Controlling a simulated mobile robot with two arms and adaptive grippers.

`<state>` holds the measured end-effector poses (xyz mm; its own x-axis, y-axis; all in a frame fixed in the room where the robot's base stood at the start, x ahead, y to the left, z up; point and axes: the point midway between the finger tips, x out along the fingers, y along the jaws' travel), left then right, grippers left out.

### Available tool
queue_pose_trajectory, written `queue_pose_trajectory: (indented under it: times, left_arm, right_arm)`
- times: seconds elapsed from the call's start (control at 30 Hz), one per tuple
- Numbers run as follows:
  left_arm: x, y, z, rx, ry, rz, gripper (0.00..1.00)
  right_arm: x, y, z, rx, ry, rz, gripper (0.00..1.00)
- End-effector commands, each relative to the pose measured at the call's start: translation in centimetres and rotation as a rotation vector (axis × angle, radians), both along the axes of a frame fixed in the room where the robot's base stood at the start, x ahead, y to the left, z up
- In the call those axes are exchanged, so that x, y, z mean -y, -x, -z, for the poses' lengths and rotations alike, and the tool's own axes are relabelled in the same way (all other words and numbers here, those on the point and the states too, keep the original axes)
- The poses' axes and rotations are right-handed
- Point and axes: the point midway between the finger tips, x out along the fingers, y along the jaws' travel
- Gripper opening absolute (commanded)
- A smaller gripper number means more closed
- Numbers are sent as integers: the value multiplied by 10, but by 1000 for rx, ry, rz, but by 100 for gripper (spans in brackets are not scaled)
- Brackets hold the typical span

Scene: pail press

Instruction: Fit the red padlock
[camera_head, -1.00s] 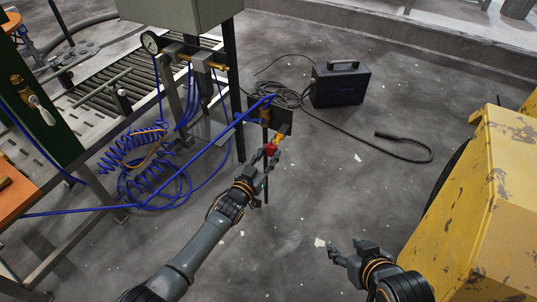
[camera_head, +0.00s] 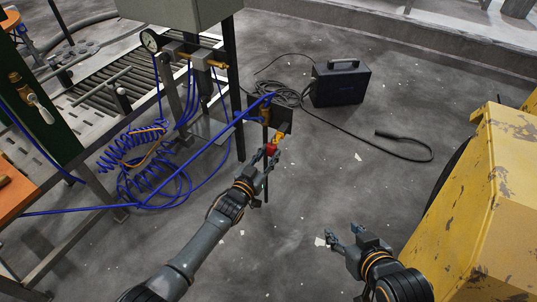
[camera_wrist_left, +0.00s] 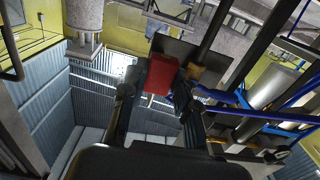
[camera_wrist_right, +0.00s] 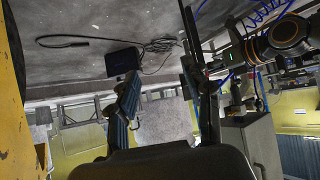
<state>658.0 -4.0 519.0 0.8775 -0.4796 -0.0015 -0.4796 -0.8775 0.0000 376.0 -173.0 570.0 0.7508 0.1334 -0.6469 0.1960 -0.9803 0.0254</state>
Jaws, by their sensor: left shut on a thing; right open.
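The red padlock (camera_head: 271,149) is in the jaws of my left gripper (camera_head: 266,157), in front of the post beside the frame. It also shows as a red block in the left wrist view (camera_wrist_left: 160,75), between the fingers. A small yellow-brass part (camera_head: 278,137) is just above the padlock, below a dark plate (camera_head: 283,119). I cannot tell whether padlock and brass part touch; the shackle is not clear. My right gripper (camera_head: 342,238) is open and empty over the floor, with nothing between its fingers in the right wrist view (camera_wrist_right: 160,90).
Blue hoses (camera_head: 150,178) coil and cross left of the post. A pressure gauge (camera_head: 150,41) sits on the roller frame. A black box (camera_head: 340,83) and cable lie on the floor behind. A worn yellow machine (camera_head: 490,215) stands at right. Floor between is mostly clear.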

Motion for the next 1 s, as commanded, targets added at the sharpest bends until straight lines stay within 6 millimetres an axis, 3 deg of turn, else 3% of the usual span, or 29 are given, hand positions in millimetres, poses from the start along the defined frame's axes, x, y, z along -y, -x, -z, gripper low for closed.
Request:
queue_pose_trajectory:
  times: [1.0]
  left_arm:
    - [0,0,7,1,0,0,0]
  right_arm:
    - [-10,-19,-19,138,-38,-9,50]
